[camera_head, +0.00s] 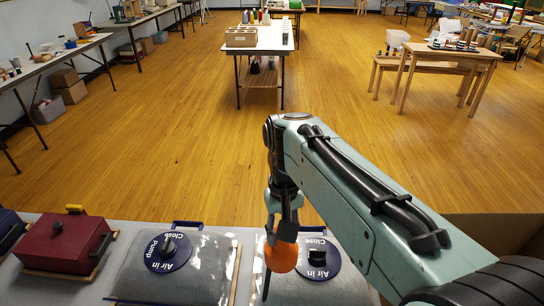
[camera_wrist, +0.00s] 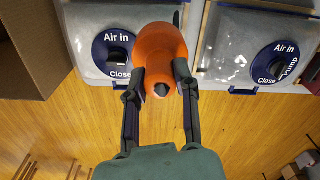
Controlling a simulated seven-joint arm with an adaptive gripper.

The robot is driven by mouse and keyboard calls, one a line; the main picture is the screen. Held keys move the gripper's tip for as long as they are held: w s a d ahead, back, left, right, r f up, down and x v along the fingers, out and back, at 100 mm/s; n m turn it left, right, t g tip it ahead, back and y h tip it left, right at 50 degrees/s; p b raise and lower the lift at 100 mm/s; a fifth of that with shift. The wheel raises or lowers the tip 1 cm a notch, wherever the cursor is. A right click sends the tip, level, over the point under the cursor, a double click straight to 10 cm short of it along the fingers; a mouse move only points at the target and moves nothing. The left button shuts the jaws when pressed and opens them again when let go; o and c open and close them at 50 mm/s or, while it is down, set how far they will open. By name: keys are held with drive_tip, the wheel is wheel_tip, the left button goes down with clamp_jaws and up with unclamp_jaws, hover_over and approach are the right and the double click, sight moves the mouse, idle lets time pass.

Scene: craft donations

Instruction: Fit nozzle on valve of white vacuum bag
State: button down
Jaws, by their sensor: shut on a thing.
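My gripper (camera_head: 284,222) is shut on an orange rounded piece (camera_head: 283,258), seemingly the nozzle. The wrist view shows my gripper (camera_wrist: 161,84) with one finger on each side of the orange piece (camera_wrist: 160,48). A thin dark rod shows beside it. Two pale clear-covered bags lie on the table. The right bag (camera_head: 325,294) has a blue dial (camera_head: 328,268) with a black knob, just right of the orange piece. The left bag (camera_head: 205,270) has a similar dial (camera_head: 160,262). I cannot tell which bag is the white one, nor whether the orange piece touches anything.
A cardboard box (camera_wrist: 30,45) shows beside the right bag in the wrist view. Wooden floor (camera_head: 200,150) lies open beyond the table, with other tables farther back.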

drive_tip(key=w+d, duration=0.7)
drive_tip(key=d, duration=0.1)
drive_tip(key=shift+d+f, duration=0.15)
drive_tip(key=shift+f, duration=2.6)
drive_tip(key=shift+f, duration=0.3)
drive_tip(key=shift+f, duration=0.4)
drive_tip(key=shift+f, duration=0.35)
drive_tip(key=shift+f, duration=0.7)
drive_tip(key=shift+f, duration=0.35)
